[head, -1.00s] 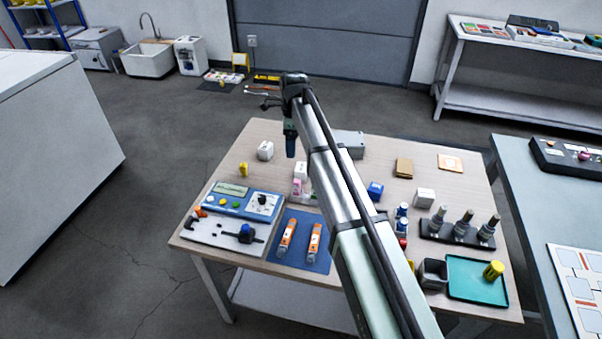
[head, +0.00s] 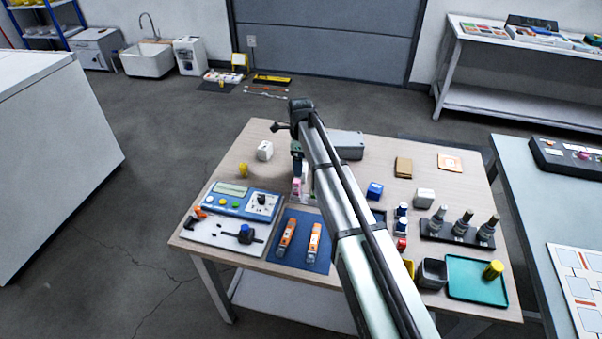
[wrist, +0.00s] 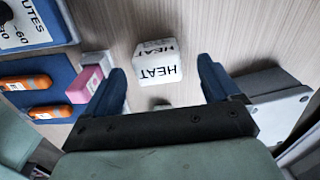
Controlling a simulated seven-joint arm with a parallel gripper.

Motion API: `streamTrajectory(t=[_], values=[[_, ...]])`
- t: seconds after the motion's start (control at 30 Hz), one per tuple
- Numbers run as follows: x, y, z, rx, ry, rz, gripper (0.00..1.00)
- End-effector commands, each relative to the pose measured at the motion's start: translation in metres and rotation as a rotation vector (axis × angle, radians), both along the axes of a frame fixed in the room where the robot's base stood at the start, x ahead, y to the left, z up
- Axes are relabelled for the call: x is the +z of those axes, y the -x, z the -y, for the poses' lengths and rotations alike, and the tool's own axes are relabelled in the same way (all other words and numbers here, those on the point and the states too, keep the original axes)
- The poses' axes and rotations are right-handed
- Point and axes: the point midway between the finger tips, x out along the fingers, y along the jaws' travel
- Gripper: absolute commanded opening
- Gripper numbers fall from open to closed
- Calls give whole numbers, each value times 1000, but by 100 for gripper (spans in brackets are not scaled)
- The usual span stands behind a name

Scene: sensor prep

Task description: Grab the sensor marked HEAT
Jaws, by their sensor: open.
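A white cube-shaped sensor marked HEAT (wrist: 156,66) sits on the wooden table in the wrist view, its lettering upside down. My gripper (wrist: 161,74) is open, with one blue finger to the left of the sensor and one to the right. The sensor shows between and slightly beyond the fingertips, with gaps on both sides. In the head view my gripper (head: 297,172) points down over the table's middle, and it and the arm hide much of that spot. I cannot clearly pick out the HEAT sensor there.
A pink-and-white block (wrist: 88,82) is close to the left finger. A grey box (wrist: 267,86) is beside the right finger. Two orange devices lie on a blue mat (head: 318,262). Another white block (head: 264,151) stands to the left, with bare table around it.

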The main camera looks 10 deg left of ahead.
Motion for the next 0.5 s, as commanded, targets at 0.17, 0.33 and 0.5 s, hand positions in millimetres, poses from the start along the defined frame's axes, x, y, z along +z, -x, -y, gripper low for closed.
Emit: streamTrajectory(t=[0.17, 0.33, 0.5], values=[[-19, 3, 3, 0, 1, -2, 89], [-42, 3, 4, 1, 1, -1, 89], [-49, 3, 3, 1, 0, 2, 89]])
